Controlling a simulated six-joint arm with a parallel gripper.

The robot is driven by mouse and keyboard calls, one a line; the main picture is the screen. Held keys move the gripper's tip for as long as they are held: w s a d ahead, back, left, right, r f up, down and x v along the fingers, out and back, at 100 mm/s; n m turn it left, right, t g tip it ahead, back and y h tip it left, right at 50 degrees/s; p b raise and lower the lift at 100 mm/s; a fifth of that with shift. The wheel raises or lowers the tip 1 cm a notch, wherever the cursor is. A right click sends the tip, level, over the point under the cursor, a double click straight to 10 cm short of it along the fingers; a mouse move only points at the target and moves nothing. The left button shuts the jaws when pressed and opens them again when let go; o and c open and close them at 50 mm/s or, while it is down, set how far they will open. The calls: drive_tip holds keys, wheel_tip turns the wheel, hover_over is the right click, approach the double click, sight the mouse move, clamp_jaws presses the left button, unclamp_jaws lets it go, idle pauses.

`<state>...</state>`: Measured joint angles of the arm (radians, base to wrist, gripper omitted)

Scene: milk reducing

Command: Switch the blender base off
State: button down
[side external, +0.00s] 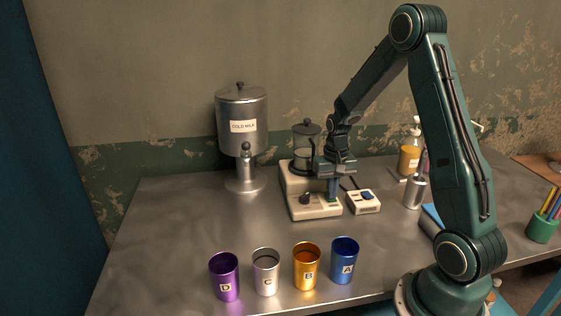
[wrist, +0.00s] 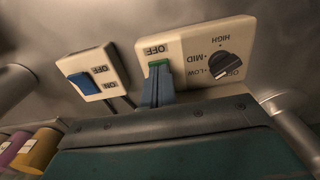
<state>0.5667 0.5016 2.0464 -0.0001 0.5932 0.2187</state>
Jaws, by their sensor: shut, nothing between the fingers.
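The cream blender base (side external: 300,207) stands mid-table with a lidded glass jar (side external: 305,157) on it; the jar holds something pale. In the wrist view, the base's control panel (wrist: 183,45) appears upside down. It has a dark knob (wrist: 221,63) marked HIGH, MID, LOW and OFF, and a green button (wrist: 158,63) beside another OFF label. My gripper (wrist: 157,75) is shut and empty, pointing down at the green button. Its tips overlap the button's edge in view; I cannot tell if they press it. The knob's setting is too small to read surely.
A separate switch box (side external: 364,203) with a blue rocker (wrist: 83,83) sits close to the right. The cold milk dispenser (side external: 241,120) stands behind left. Purple (side external: 224,276), silver (side external: 266,272), orange (side external: 306,267) and blue (side external: 344,261) cups line the front. A metal canister (side external: 414,194) stands right.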

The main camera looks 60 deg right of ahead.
drive_tip(key=shift+r, duration=3.45)
drive_tip(key=s+a+r+n+t, duration=0.2)
drive_tip(key=s+a+r+n, duration=0.25)
drive_tip(key=a+r, duration=0.8)
drive_tip(key=s+a+r+n+t, duration=0.2)
drive_tip(key=s+a+n+t, duration=0.1)
drive_tip(key=s+a, duration=0.6)
drive_tip(key=shift+s+r+n+t, duration=0.3)
drive_tip(key=shift+s+n, duration=0.45)
drive_tip(key=shift+s, duration=0.5)
